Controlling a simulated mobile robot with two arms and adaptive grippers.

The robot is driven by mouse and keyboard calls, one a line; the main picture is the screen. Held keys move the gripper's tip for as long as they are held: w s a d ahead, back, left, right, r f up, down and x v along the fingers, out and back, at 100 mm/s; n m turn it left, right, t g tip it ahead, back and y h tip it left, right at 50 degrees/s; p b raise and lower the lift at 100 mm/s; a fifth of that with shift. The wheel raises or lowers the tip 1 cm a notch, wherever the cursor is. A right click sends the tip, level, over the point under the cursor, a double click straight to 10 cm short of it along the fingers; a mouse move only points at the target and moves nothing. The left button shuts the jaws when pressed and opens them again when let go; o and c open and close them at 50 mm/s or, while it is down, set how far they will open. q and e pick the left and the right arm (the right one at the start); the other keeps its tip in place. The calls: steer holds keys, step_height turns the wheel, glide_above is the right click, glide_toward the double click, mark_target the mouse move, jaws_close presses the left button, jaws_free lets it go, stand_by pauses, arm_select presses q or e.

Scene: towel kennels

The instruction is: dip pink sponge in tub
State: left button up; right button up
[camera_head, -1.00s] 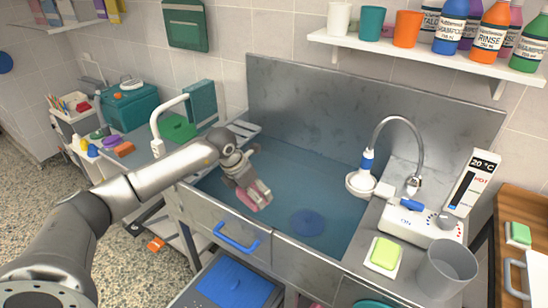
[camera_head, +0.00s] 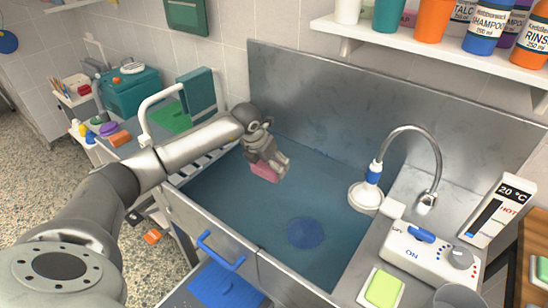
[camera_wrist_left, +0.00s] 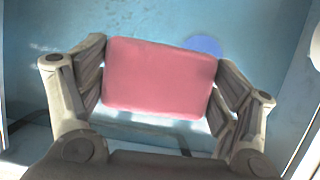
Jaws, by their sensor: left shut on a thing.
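My left gripper (camera_head: 270,168) is shut on the pink sponge (camera_head: 265,173) over the back left part of the steel tub (camera_head: 330,107). The sponge also fills the middle of the left wrist view (camera_wrist_left: 160,78), with a finger on each side of it. The tub holds bluish water, and a round blue disc (camera_head: 305,232) lies at its bottom. I cannot tell whether the sponge touches the water. My right gripper is not in view.
A shower head (camera_head: 366,196) on a curved tap hangs at the tub's right edge. A white control box (camera_head: 430,246) and a yellow-green sponge (camera_head: 383,289) stand to the right. A shelf (camera_head: 430,52) with cups and bottles hangs above. A blue handle (camera_head: 220,250) is on the tub's front.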

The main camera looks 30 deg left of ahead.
arm_select(q)
steer(key=shift+s+f, duration=0.15)
steer(key=shift+f, duration=0.25)
steer(key=f+b, duration=0.2)
steer(key=f, duration=0.1)
steer(key=shift+s+f+b, duration=0.3)
steer(key=shift+b, duration=0.1)
step_height(320, 180, down, 15)
steer(key=b, duration=1)
steer(key=shift+r, duration=0.2)
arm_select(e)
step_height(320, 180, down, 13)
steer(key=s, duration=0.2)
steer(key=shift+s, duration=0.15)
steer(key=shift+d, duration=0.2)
arm_select(q)
steer(key=shift+r, duration=0.15)
